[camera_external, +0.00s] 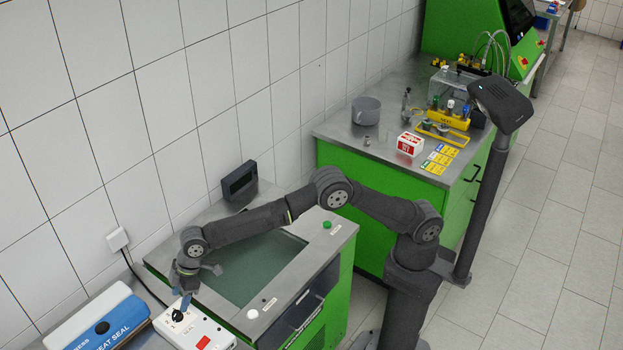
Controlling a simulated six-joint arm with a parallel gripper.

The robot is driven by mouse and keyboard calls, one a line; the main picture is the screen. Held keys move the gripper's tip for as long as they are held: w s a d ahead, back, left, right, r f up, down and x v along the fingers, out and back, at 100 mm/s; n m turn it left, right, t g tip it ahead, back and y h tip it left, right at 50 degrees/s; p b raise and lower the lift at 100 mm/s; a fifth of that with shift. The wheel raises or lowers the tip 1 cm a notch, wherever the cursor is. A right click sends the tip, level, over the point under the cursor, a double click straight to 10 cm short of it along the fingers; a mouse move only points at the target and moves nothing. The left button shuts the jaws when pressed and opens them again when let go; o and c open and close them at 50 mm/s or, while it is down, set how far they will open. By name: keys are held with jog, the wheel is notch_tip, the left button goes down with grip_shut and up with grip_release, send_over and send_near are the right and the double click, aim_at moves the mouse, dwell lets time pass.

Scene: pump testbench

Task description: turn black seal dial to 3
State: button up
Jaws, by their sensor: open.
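The black seal dial (178,315) sits on the top of a white box (205,332) at the lower left, next to the sealer. My gripper (181,302) points down just above the dial, with its fingers at or around it. The jaws are open. I cannot tell whether the fingers touch the dial. The dial's scale marks and pointer are too small to read. A red switch or label (203,342) shows on the same box.
A blue and white heat sealer (105,324) lies directly left of the box. A cable runs from a wall socket (118,239) to the box. A green cabinet with a glass top (250,265) stands to the right, with a white knob (253,313) at its front edge.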

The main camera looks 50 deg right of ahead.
aim_at(177, 313)
jog(key=x, duration=0.6)
jog(key=shift+a, duration=0.1)
jog(key=c, duration=1)
